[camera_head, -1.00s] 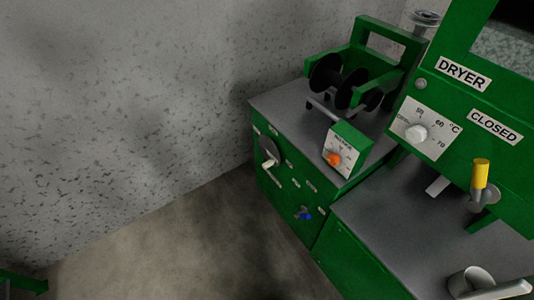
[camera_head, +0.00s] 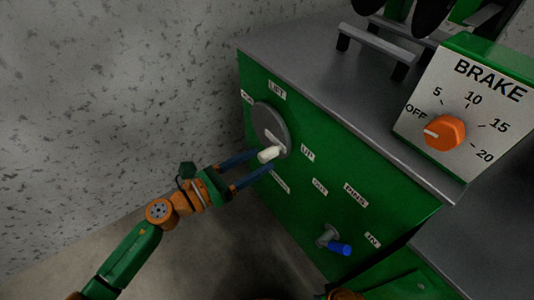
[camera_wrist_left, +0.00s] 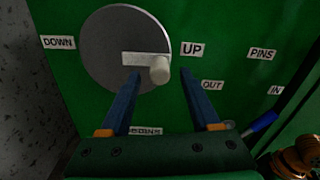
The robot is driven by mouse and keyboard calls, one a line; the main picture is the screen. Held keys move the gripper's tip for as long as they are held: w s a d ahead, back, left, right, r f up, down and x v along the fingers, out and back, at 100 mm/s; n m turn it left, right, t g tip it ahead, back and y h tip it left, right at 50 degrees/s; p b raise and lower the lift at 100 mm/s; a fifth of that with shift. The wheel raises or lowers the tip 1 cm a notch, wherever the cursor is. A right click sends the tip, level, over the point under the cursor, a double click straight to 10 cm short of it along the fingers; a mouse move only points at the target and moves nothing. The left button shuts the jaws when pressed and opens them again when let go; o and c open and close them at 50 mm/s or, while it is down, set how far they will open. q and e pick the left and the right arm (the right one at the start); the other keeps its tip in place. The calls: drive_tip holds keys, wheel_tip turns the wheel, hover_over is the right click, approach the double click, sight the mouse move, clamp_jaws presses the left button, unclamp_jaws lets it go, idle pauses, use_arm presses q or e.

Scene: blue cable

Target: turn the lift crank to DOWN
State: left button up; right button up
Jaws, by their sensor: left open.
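The lift crank is a grey round disc (camera_head: 271,122) with a pale arm and a white knob (camera_head: 268,154), on the green front panel under the LIFT label (camera_head: 277,90). In the left wrist view the crank arm (camera_wrist_left: 140,59) points right, with its knob (camera_wrist_left: 159,70) beside the UP label (camera_wrist_left: 192,49). The DOWN label (camera_wrist_left: 58,42) is on the disc's opposite side. My left gripper (camera_head: 262,162) is open, its blue fingers pointing at the panel. In the left wrist view the knob shows between its fingertips (camera_wrist_left: 160,75); contact cannot be told. My right gripper is not in view.
A blue-handled pins lever (camera_head: 338,246) is low on the panel, right of the crank. An orange brake knob (camera_head: 445,133) is on a box atop the grey machine top (camera_head: 320,75). A speckled wall (camera_head: 120,90) stands close on the left.

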use_arm(q)
drive_tip(key=x, duration=0.3)
drive_tip(key=shift+w+d, duration=0.15)
drive_tip(key=shift+d, duration=0.15)
clamp_jaws()
idle(1.1)
